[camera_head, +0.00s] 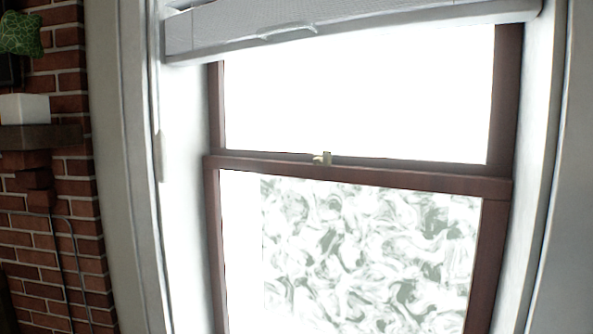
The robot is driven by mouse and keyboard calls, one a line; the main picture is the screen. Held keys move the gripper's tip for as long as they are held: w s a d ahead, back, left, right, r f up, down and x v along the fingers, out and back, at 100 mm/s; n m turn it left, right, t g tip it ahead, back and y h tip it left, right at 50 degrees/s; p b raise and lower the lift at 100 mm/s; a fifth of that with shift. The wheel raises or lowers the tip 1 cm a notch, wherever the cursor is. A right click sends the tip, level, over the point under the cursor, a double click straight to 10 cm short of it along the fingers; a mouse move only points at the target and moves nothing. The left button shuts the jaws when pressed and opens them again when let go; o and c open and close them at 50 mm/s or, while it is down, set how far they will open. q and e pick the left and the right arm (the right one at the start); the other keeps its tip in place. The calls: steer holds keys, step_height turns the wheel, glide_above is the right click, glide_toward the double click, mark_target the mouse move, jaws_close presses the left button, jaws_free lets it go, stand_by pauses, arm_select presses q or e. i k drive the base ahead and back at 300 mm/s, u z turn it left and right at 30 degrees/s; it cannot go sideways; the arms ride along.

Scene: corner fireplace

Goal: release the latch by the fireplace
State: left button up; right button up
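A small pale brass latch (322,158) sits on the middle rail (400,177) of a brown-framed sash window, a little left of the rail's centre. Its lever points to the left. It is too small to tell whether it is fastened. Neither of my grippers shows in the head view.
A white blind (350,30) hangs across the window's top, with a cord or wand (160,155) at its left. A brick fireplace wall (75,170) with a mantel shelf (40,138) stands at the left. A white block (24,108) and a green leafy item (20,34) show there.

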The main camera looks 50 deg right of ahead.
mark_target(326, 158)
steer(key=u, duration=0.8)
steer(key=i, duration=1)
steer(key=z, duration=2.5)
